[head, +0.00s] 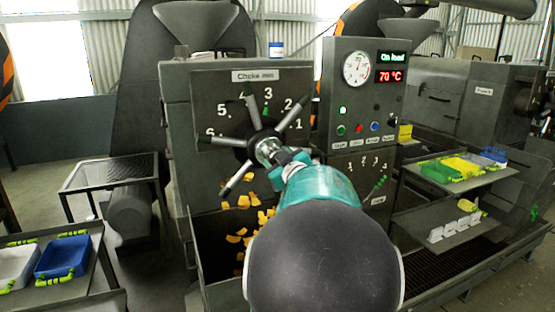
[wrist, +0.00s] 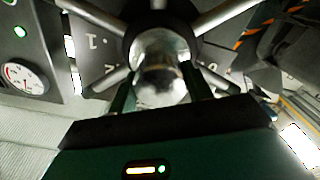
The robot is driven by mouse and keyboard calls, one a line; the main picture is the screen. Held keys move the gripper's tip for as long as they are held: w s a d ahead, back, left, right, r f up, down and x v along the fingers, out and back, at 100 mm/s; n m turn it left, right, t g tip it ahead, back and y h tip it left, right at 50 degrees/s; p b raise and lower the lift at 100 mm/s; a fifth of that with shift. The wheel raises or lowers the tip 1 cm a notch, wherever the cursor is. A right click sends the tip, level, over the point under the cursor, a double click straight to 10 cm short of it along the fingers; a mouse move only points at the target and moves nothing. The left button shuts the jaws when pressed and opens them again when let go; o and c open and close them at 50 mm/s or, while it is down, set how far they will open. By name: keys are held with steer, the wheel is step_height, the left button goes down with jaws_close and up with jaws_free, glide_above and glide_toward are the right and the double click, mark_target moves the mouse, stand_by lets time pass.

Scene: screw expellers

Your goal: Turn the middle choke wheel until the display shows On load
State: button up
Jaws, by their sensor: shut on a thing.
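The middle choke wheel (head: 241,144) is a dark hub with several grey spokes, on a panel labelled "Choke mm" with a numbered scale. My gripper (head: 276,156) is at the wheel's centre. In the wrist view, its two fingers (wrist: 160,88) are on either side of the shiny round hub knob (wrist: 160,60), shut on it. The display (head: 392,58) on the grey control box reads "On load" in green, with "70 °C" in red below. My arm hides the area below and right of the hub.
The control box (head: 335,95) with a round gauge (head: 356,68) stands close right of the wheel. Orange pieces (head: 240,232) lie in the bin below. Trays of coloured boxes (head: 455,170) are at right, and a blue tray (head: 64,257) is at lower left.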

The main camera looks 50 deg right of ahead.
steer(key=o, duration=1.4)
steer(key=shift+s, duration=0.1)
steer(key=v, duration=1.3)
steer(key=shift+s+a, duration=0.2)
steer(key=shift+a, duration=0.05)
